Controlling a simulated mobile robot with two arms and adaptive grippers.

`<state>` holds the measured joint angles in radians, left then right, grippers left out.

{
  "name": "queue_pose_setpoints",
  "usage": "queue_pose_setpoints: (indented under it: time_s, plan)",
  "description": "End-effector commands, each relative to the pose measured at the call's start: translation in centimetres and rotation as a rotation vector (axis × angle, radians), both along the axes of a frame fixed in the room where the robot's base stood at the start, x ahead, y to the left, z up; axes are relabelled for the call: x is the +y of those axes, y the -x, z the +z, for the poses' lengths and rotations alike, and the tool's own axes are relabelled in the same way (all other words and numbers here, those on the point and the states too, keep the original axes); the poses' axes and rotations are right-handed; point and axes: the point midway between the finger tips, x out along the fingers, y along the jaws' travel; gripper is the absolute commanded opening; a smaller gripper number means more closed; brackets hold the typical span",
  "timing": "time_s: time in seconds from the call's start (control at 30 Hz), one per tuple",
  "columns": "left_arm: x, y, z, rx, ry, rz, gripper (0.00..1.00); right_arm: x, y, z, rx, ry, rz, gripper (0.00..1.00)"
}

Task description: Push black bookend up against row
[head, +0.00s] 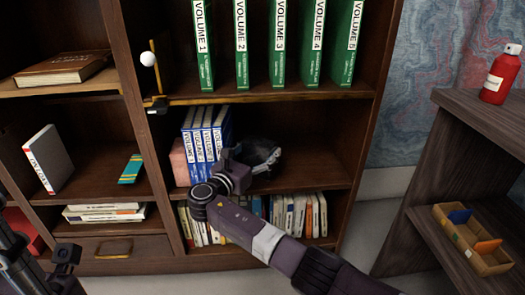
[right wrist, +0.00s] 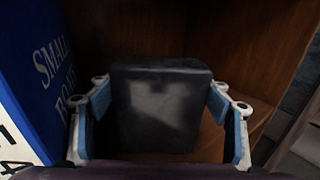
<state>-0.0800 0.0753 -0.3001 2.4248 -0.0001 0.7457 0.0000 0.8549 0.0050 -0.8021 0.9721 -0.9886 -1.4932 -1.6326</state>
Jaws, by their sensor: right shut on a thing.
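The black bookend (right wrist: 160,108) stands upright on the middle shelf, between the blue pads of my right gripper (right wrist: 160,92) in the right wrist view. My right gripper (head: 262,160) is shut on it; in the head view the gripper largely hides the bookend. The row of blue and white volumes (head: 206,135) stands just left of the gripper. In the right wrist view the end book (right wrist: 35,75) is beside the left finger, which lies between it and the bookend. Part of my left gripper (head: 66,257) shows at the lower left; its jaws are unclear.
A pink block (head: 180,163) is at the row's left end. Green volumes (head: 278,45) stand on the shelf above, small books (head: 300,215) below. The middle shelf (head: 325,175) is free to the right. A side unit (head: 480,115) holds a red bottle (head: 501,75).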

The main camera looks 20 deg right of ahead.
Motion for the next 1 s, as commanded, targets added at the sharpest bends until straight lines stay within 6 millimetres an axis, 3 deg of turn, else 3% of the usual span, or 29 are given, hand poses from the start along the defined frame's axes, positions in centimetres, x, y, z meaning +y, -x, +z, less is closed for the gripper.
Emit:
queue_pose_setpoints:
  time_s: [0.5, 0.87, 0.9, 1.0]
  plan:
    - [-0.1, 0.1, 0.3, -0.019, -0.001, 0.001, 0.26, 2.0, -0.4, 0.0, -0.001, -0.002, 0.011, 0.14]
    - [-0.1, 0.1, 0.4, -0.022, -0.002, 0.001, 0.26, 2.1, -0.4, 0.0, -0.001, -0.002, 0.01, 0.14]
    - [0.0, 0.2, 0.5, -0.025, 0.001, 0.001, 0.26, 2.1, -0.4, 0.0, -0.001, -0.002, 0.01, 0.75]
    - [0.1, 0.4, 0.6, -0.03, 0.004, 0.002, 0.26, 2.1, -0.4, 0.0, 0.0, -0.001, 0.009, 0.86]
